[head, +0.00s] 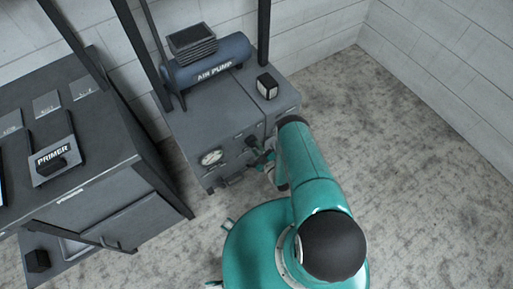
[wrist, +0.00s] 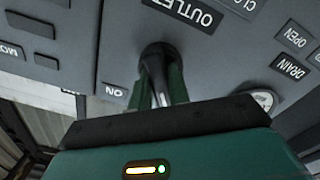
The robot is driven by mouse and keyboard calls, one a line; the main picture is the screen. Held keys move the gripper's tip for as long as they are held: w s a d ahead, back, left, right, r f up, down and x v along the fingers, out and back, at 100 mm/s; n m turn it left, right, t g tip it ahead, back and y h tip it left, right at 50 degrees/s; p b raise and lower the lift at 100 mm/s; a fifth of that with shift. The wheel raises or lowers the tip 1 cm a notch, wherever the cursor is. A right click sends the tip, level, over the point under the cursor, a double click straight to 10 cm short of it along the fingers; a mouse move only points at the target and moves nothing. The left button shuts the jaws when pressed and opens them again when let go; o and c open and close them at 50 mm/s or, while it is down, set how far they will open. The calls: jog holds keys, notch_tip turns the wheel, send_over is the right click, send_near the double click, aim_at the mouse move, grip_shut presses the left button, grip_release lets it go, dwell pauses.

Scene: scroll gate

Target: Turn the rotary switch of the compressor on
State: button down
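The compressor is a grey cabinet (head: 215,120) with a blue AIR PUMP tank (head: 208,68) on top. My gripper (head: 259,157) is at its front face, right of the round gauge. In the wrist view a dark round knob (wrist: 157,52), seemingly the rotary switch, sits below the OUTLET label. An ON label (wrist: 115,91) is at its left. The green fingers of my gripper (wrist: 160,85) lie on either side of the knob's grey handle. Whether they press on it cannot be told. The fingertips are partly hidden by the knob.
A pressure gauge (head: 210,157) is on the cabinet front. DRAIN (wrist: 291,66) and OPEN labels are at the right of the wrist view. A dark PRIMER workbench (head: 100,165) stands at left. The floor (head: 400,150) at right is clear, up to the block walls.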

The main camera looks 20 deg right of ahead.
jog(key=shift+m, duration=0.4)
jog(key=m, duration=1.3)
jog(key=shift+s+a, duration=0.1)
dwell(0.6)
jog(key=c, duration=1.3)
grip_release()
jog(key=v, duration=1.4)
